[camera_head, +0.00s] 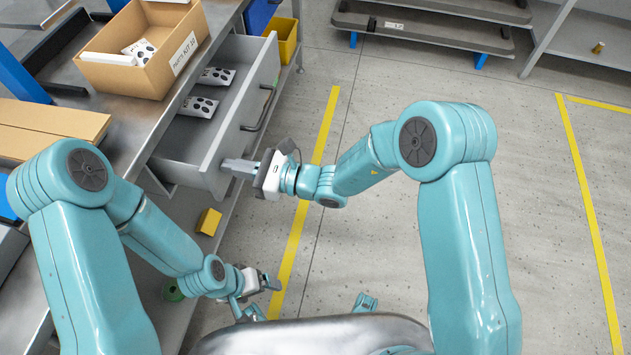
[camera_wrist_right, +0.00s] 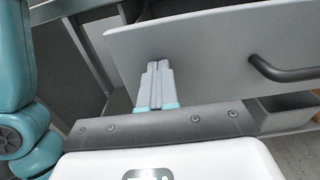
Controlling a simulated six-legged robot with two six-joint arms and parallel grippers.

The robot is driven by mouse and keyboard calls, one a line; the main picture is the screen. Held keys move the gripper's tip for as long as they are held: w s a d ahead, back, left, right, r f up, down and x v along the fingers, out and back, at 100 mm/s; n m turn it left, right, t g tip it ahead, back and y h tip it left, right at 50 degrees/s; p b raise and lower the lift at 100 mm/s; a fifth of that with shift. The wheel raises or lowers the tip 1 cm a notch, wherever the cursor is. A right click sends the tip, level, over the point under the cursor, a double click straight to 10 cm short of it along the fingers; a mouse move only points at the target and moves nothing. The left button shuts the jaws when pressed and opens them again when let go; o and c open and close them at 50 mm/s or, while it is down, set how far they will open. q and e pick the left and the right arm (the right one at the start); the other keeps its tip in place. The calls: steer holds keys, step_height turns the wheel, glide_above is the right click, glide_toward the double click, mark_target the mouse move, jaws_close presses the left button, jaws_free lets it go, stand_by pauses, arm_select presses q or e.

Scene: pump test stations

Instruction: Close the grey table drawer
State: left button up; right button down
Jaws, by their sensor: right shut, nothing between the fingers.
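The grey table drawer (camera_head: 232,125) is pulled out from under the metal table, and its inside shows. Several white parts with dark holes (camera_head: 216,76) lie in it. Its dark handle (camera_head: 262,108) is on the front panel, which also shows in the right wrist view (camera_wrist_right: 210,50). My right gripper (camera_head: 228,163) is shut and empty, with its fingertips at the near end of the drawer front, below the handle in the head view. In the right wrist view the fingers (camera_wrist_right: 157,72) overlap the panel; I cannot tell whether they touch. My left gripper (camera_head: 272,284) is low, away from the drawer; its finger opening is unclear.
A cardboard box (camera_head: 148,75) with white parts stands on the table above the drawer. A yellow bin (camera_head: 284,42) is beyond the drawer. A small yellow block (camera_head: 208,222) is below its near end. Open floor lies to the right.

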steer(key=b, duration=0.2)
glide_above(192, 160)
steer(key=s+d, duration=0.3)
steer(key=s, duration=0.1)
steer(key=shift+s+a+f, duration=0.15)
steer(key=shift+a, duration=0.05)
steer(key=shift+w+a, duration=0.2)
steer(key=shift+a, duration=0.4)
steer(key=shift+a+r, duration=0.1)
steer(key=shift+r, duration=0.3)
